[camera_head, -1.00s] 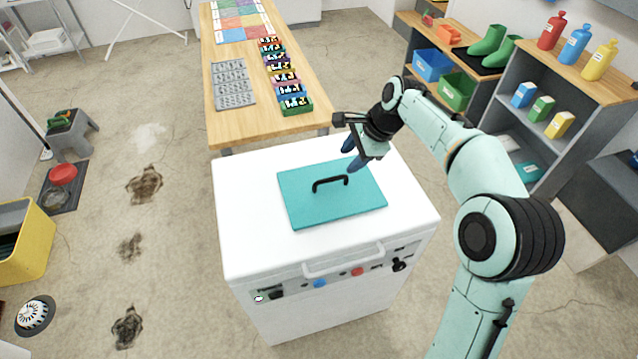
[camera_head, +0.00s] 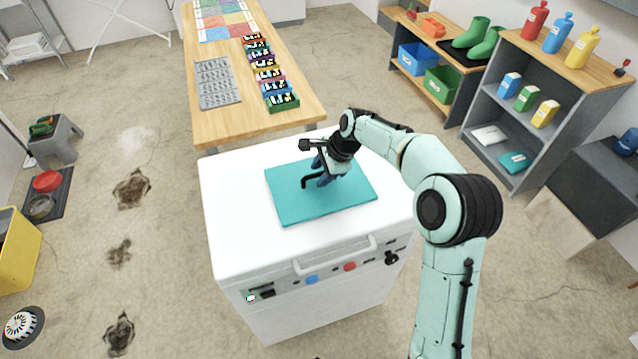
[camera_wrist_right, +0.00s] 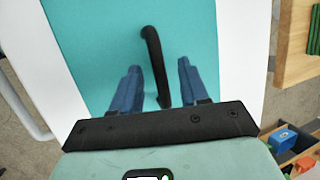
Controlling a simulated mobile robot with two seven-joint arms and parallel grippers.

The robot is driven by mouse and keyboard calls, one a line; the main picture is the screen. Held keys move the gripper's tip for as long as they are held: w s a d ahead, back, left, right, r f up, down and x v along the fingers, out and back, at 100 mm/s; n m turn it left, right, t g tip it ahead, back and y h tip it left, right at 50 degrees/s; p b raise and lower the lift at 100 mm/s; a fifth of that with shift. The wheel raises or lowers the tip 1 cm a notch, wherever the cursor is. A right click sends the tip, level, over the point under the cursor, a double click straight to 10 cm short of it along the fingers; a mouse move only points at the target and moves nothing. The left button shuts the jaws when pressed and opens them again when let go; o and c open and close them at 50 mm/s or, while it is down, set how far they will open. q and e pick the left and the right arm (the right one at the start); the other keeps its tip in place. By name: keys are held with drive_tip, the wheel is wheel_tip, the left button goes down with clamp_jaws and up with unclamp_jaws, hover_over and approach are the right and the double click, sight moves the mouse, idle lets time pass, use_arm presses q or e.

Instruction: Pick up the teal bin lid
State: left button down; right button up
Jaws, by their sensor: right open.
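The teal bin lid (camera_head: 345,196) lies flat on top of a white cabinet (camera_head: 232,205). Its black arched handle (camera_head: 306,181) stands up from the middle of the lid. My right gripper (camera_head: 322,176) is low over the lid at the handle. In the right wrist view, the lid (camera_wrist_right: 95,40) fills the middle, and the handle (camera_wrist_right: 152,55) runs between the two blue fingers of my right gripper (camera_wrist_right: 160,78). The fingers are apart, with a gap on each side of the handle. My left gripper is not in view.
A wooden table (camera_head: 215,122) with a grey tray (camera_head: 218,85) and several small coloured bins stands behind the cabinet. Shelves (camera_head: 545,70) with bottles and boxes are at the right. A yellow bin (camera_head: 20,255) is at the far left. The cabinet top around the lid is clear.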

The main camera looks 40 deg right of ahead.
clamp_jaws()
drive_tip(key=shift+r, duration=0.1)
